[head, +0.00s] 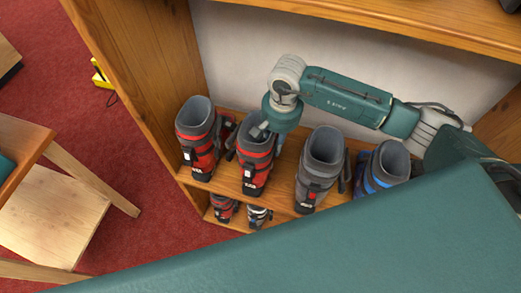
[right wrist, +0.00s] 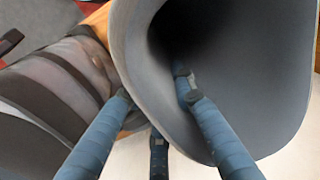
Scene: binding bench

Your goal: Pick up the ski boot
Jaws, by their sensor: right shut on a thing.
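Several ski boots stand upright on the wooden shelf. The second from the left is a red and black ski boot (head: 255,171) with a grey liner. My right gripper (head: 261,132) reaches down to the rim of this boot's cuff. In the right wrist view the boot's grey cuff (right wrist: 240,85) fills the upper right. There my right gripper (right wrist: 154,98) has a blue finger inside the opening and others outside, shut on the cuff wall. The boot's lower part is out of sight in that view. My left gripper is not in view.
Another red boot (head: 199,145) stands close on the left. A grey boot (head: 321,170) and a blue boot (head: 377,180) stand on the right. Smaller boots (head: 223,208) sit on the lower shelf. A wooden side panel (head: 140,70) bounds the left; a shelf (head: 400,22) hangs above.

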